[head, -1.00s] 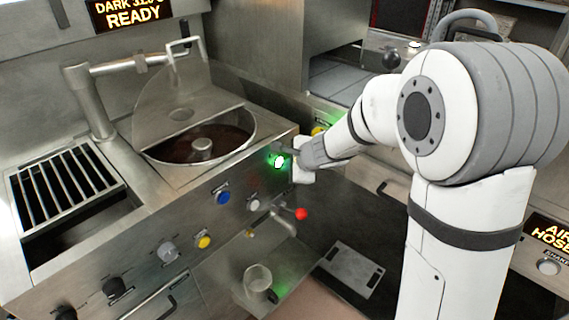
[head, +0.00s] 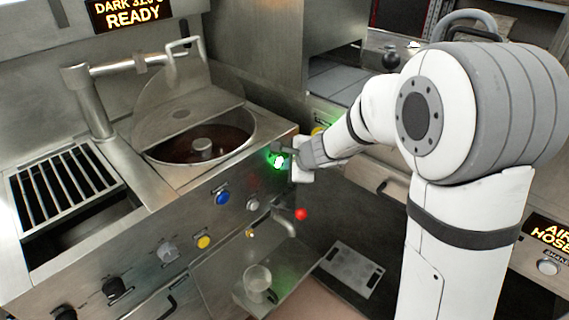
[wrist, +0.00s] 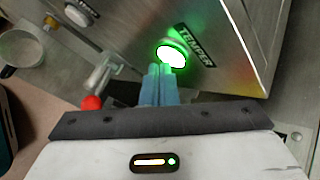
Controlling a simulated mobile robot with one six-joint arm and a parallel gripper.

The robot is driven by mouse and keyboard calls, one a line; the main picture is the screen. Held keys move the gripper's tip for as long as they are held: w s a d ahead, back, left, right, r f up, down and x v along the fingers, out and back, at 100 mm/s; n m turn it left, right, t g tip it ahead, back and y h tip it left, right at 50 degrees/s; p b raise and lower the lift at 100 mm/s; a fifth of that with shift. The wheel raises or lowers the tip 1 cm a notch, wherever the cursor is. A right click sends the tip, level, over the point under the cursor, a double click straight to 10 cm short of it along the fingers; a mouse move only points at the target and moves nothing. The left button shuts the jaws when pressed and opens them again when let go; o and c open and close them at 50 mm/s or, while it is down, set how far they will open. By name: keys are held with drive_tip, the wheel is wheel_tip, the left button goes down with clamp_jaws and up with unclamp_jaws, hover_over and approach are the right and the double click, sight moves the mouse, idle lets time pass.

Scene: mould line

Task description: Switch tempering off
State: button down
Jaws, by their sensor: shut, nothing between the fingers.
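The temper button (head: 278,161) is lit green on the front panel of the steel machine. In the wrist view the same lit button (wrist: 172,54) sits beside a black label reading TEMPER (wrist: 194,45). My gripper (head: 284,151) is at the button, in front of the panel. In the wrist view its two blue fingers (wrist: 160,72) are together with nothing between them, tips just below the button's lower edge. I cannot tell whether the tips touch it.
A bowl of dark chocolate (head: 185,150) is set in the machine top. A blue button (head: 222,198), a white button (head: 252,203) and a yellow button (head: 204,242) share the panel. A red-knobbed tap (head: 301,214) projects below. A display (head: 128,14) reads READY.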

drive_tip(key=shift+w+a, duration=0.25)
drive_tip(key=shift+a, duration=0.05)
drive_tip(key=shift+s+d, duration=0.1)
drive_tip(key=shift+d, duration=0.05)
drive_tip(key=shift+s+d, duration=0.15)
drive_tip(key=shift+d, duration=0.05)
drive_tip(key=shift+b, duration=0.3)
drive_tip(key=s+d+b, duration=0.1)
drive_tip(key=s+d, duration=0.2)
drive_tip(key=d, duration=0.1)
drive_tip(key=shift+s+d+b, duration=0.35)
drive_tip(key=shift+d+b, duration=0.05)
idle(0.3)
